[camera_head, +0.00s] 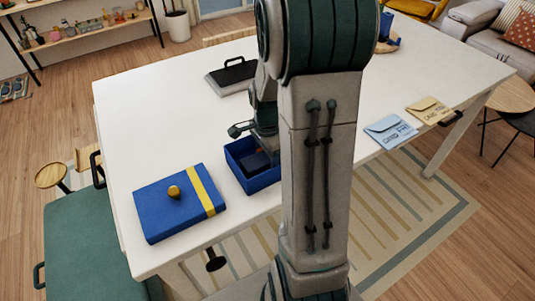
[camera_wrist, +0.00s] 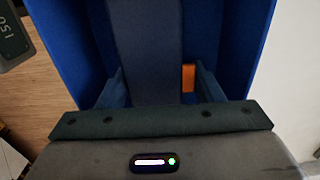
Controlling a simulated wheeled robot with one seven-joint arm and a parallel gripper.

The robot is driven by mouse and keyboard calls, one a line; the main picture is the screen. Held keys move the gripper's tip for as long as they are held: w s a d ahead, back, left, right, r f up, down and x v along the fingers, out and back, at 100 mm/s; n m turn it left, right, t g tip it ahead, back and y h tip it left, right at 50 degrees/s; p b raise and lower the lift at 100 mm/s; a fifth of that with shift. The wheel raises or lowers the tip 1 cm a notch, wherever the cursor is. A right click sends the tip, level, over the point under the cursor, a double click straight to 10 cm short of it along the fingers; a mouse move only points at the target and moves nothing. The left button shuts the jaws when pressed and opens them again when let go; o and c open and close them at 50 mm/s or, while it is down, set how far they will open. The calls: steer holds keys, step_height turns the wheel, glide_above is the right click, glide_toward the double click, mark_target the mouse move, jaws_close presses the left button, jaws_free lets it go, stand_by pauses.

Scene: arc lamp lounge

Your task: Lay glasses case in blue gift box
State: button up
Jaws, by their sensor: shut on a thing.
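The blue gift box (camera_head: 266,184) stands open on the white table, left of my arm in the head view; its blue walls (camera_wrist: 240,35) fill much of the wrist view. The glasses case (camera_wrist: 146,45) is a long dark navy piece between my two fingers, inside the box walls. In the head view a dark blue part of it (camera_head: 256,161) shows within the box. My gripper (camera_wrist: 160,85) is shut on the case and reaches down into the box. Whether the case touches the box floor cannot be told. In the head view my arm hides part of the box.
The blue lid (camera_head: 165,212) with yellow band and gold knob lies left of the box. A black-handled dark tray-like thing (camera_head: 232,76) lies behind. Blue (camera_head: 390,131) and tan (camera_head: 428,110) envelopes lie right. A small orange piece (camera_wrist: 188,78) shows inside the box.

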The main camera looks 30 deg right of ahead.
steer(key=shift+f, duration=0.2)
steer(key=o, duration=1)
steer(key=shift+r, duration=0.1)
step_height(320, 180, up, 12)
steer(key=s+a+r+n+t, duration=0.2)
steer(key=s+a+n+t, duration=0.1)
steer(key=s+a+n, duration=0.9)
steer(key=shift+s+r+n, duration=0.3)
steer(key=shift+s+n, duration=0.1)
steer(key=shift+n, duration=2.5)
